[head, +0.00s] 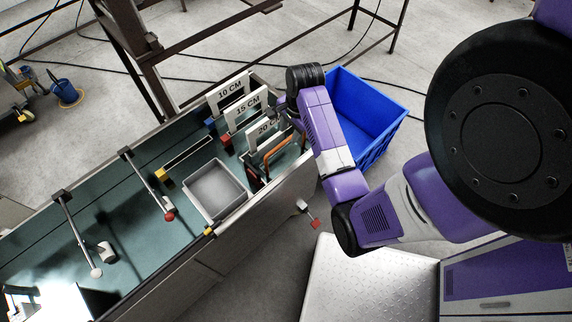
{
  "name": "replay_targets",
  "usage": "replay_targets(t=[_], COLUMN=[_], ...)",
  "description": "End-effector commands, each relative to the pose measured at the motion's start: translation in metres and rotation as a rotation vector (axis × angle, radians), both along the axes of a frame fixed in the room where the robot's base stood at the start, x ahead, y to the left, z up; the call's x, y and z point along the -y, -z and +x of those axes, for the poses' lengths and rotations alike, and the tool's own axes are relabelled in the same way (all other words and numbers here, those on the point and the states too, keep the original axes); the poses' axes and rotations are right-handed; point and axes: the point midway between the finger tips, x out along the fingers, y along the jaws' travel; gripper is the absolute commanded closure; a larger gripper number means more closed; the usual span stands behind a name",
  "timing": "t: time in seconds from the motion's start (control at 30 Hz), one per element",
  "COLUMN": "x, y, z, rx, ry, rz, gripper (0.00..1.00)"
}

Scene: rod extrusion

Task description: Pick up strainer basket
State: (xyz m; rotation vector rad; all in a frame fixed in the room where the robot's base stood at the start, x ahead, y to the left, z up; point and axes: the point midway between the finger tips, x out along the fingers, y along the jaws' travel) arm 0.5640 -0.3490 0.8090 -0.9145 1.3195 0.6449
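I cannot tell for certain which thing is the strainer basket. A grey, open-topped rectangular basket or tray (216,190) sits in the bench's green top. To its right, under my arm, a dark container with an orange-brown handle (277,147) stands near the 20 CM sign; its inside is mostly hidden. My gripper (287,117) is at the end of the purple arm, over the bench's right end, above and close to the handled container. Its fingers are small and partly hidden by my arm, so their opening and any hold do not show.
A blue crate (380,145) is right of my forearm. Rods with knobs (150,178) cross the green bench (120,215). A dark metal frame stands behind.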

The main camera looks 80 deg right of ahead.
Motion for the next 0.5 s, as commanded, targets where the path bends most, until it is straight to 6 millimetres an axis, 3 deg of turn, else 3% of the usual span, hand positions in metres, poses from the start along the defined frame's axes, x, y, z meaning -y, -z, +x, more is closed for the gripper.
replay_targets(t=[0.5], x=[0.004], y=[0.061], z=[0.012], rx=[0.000], ry=[-0.003], rz=[0.000], gripper=[0.62])
